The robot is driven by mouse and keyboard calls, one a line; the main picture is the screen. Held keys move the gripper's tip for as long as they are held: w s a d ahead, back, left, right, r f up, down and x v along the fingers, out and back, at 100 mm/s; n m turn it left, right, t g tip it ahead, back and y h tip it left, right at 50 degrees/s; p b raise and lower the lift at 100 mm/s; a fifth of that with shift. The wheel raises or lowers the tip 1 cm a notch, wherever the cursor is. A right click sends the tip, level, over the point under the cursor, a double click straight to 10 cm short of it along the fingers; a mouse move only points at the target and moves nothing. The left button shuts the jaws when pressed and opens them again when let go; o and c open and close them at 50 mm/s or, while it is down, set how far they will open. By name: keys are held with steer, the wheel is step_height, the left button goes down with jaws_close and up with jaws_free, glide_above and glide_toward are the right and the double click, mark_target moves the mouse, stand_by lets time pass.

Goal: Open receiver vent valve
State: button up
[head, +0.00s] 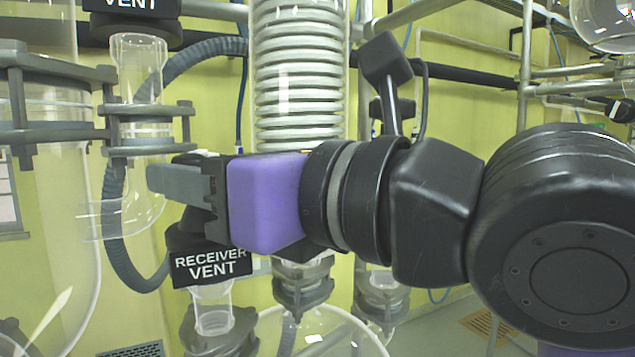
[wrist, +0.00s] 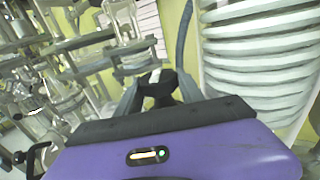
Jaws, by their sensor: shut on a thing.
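The receiver vent valve has a black block labelled "RECEIVER VENT" (head: 211,264) in the head view, on top of a clear glass neck (head: 212,311). My gripper (head: 165,182) comes in from the right, just above and behind that label, with its purple body level. In the wrist view my gripper (wrist: 154,92) has its two grey fingers on either side of a black handle with a pale end (wrist: 157,80). The fingers are shut on this valve handle. In the head view the gripper's body and fingers hide most of the handle, so its exact angle is unclear.
A coiled glass condenser (head: 298,75) stands close behind my gripper. A clamped glass neck (head: 139,70) and a large glass vessel (head: 60,230) are at the left. Another black block marked "VENT" (head: 133,5) sits above. A grey corrugated hose (head: 117,240) loops behind the valve.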

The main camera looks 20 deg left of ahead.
steer(key=shift+r, duration=0.15)
steer(key=o, duration=1.4)
steer(key=shift+w, duration=0.1)
steer(key=shift+m+t+p, duration=0.3)
steer(key=shift+t+p, duration=0.05)
steer(key=shift+t, duration=0.05)
